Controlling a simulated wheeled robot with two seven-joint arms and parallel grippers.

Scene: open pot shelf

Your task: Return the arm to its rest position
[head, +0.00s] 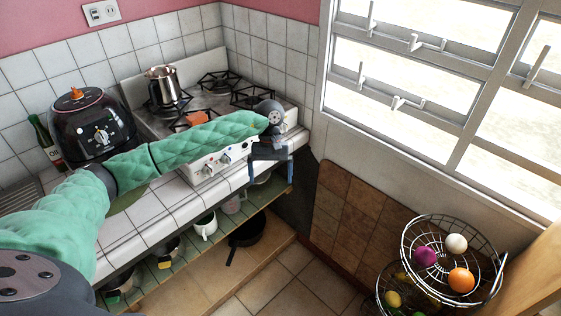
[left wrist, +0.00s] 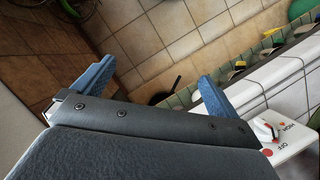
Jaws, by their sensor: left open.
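My left arm (head: 190,145), in a quilted green sleeve, reaches in from the left across the front of the stove. My left gripper (head: 270,180) hangs in front of the stove's right front corner, fingers down. Its two blue fingers are apart and nothing is between them; they also show spread in the left wrist view (left wrist: 150,92), over the floor and the shelf edge. My right gripper is not in view.
The white stove (head: 207,168) carries a metal pot (head: 163,86). A dark air fryer (head: 92,125) stands left of it. Below is an open shelf with a black pan (head: 246,236) and white pot (head: 206,226). A wire fruit basket (head: 408,243) stands at right.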

